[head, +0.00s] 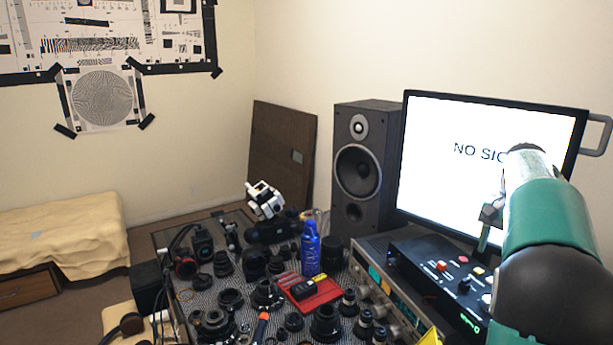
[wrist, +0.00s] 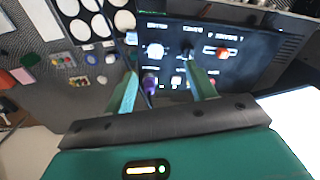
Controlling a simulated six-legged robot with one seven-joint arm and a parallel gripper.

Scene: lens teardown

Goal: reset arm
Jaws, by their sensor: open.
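My gripper (head: 490,222) is at the right of the head view, in front of the lower part of the monitor screen and above a black control box (head: 432,272). In the wrist view my gripper (wrist: 162,78) has its two green fingers spread apart, with nothing held between them. The control box (wrist: 235,85) lies beyond the fingers, with white, black and red knobs. A small purple knob-like item (wrist: 150,82) shows beside the left finger; I cannot tell its exact distance.
A monitor (head: 430,150) reading "NO SIGNAL" in part stands behind my arm, with a speaker (head: 362,165) to its left. Lens parts, a blue bottle (head: 311,250) and a red tray (head: 318,297) crowd the table.

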